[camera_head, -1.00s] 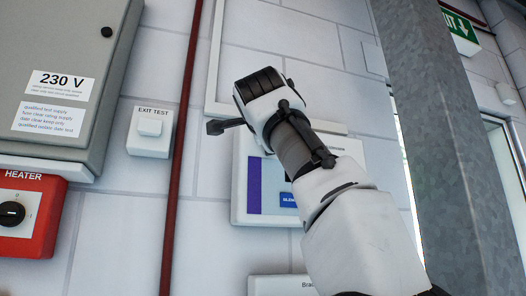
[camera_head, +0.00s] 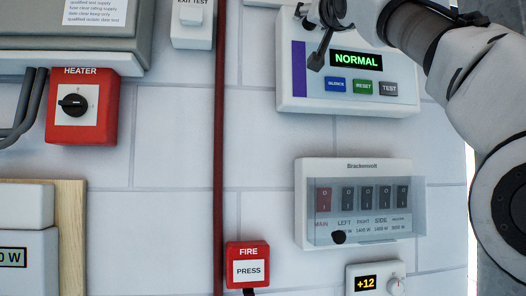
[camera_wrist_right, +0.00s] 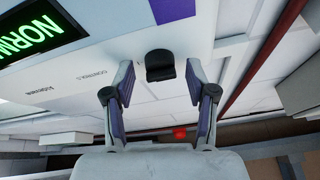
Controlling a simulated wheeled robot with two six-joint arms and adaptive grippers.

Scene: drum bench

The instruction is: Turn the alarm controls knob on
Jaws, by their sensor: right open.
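The alarm panel (camera_head: 400,105) is a white box with a purple stripe and a lit green NORMAL display (camera_head: 356,60). It also shows in the right wrist view (camera_wrist_right: 120,62), tilted, with small lettering that seems to read CONTROLS. A small black knob-like part (camera_wrist_right: 160,66) sits at the panel's edge there, between and beyond my fingertips. My right gripper (camera_wrist_right: 159,84) is open around empty space, and no contact shows. In the head view my right gripper (camera_head: 325,28) is cut by the top edge, in front of the panel's upper part; I cannot make out the knob there.
Below the panel are a breaker box (camera_head: 405,170) with a clear cover and a +12 dial unit (camera_head: 375,284). A red pipe (camera_head: 218,150) runs vertically left of it. A red HEATER switch (camera_head: 84,128) and FIRE button (camera_head: 247,255) are on the wall.

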